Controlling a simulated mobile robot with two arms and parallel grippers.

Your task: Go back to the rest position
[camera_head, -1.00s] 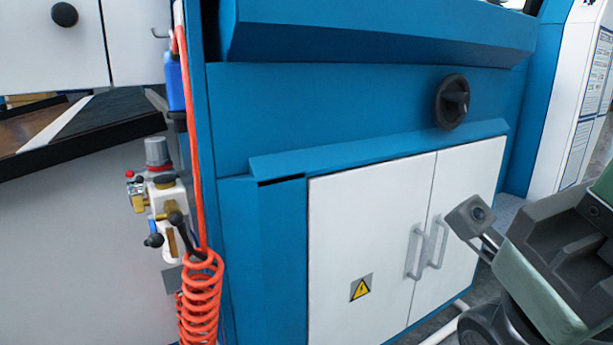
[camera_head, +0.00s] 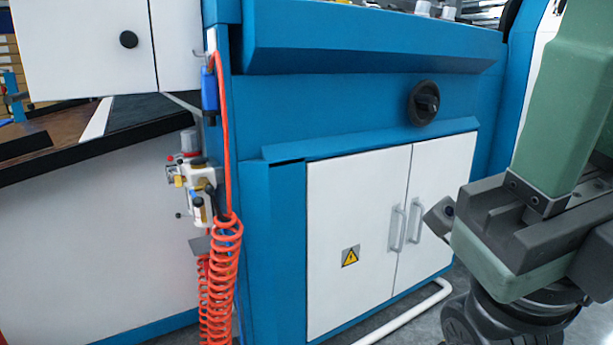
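Neither of my grippers shows in the head view. Green and dark grey parts of my own body fill the right side, with a small camera-like block on a bracket at their left edge; no fingertips can be seen there. In front of me stands a blue machine (camera_head: 350,120) with a black round knob (camera_head: 424,103) on its front panel. Its two white cabinet doors (camera_head: 350,225) are closed and have grey handles. My own parts hide the area right of the doors.
A red coiled air hose (camera_head: 220,265) hangs by the machine's left corner, beside a valve unit (camera_head: 195,180). A dark-topped table (camera_head: 95,130) stands at the left, under a white cabinet (camera_head: 85,50). A white pipe (camera_head: 400,315) runs low along the floor.

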